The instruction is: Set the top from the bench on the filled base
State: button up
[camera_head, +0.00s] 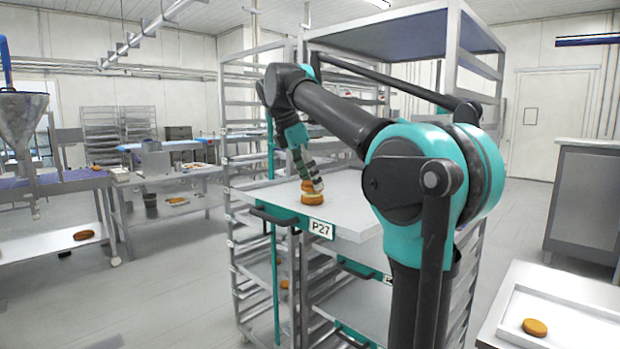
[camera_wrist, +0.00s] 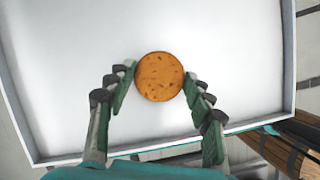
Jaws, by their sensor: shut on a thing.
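My gripper (camera_head: 312,184) reaches down over the white tray (camera_head: 352,212) of the rack shelf marked P27. It is shut on a golden-brown round top (camera_wrist: 159,77), with one finger on each side in the wrist view. In the head view the top (camera_head: 308,186) sits directly over a second round, the base (camera_head: 312,199), which rests on the tray near its front edge. They look stacked or nearly so; I cannot tell whether they touch. In the wrist view the top hides the base, and the filling cannot be made out.
Another round (camera_head: 535,327) lies on a tray at the lower right. One more (camera_head: 83,235) lies on the left bench's lower shelf. Rack posts (camera_head: 273,190) stand close to my gripper. The rest of the P27 tray is bare.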

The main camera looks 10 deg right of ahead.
jog(key=shift+f, duration=0.35)
jog(key=o, duration=1.4)
jog(key=shift+c, duration=0.2)
jog(key=shift+r, duration=0.15)
jog(key=shift+r, duration=3.4)
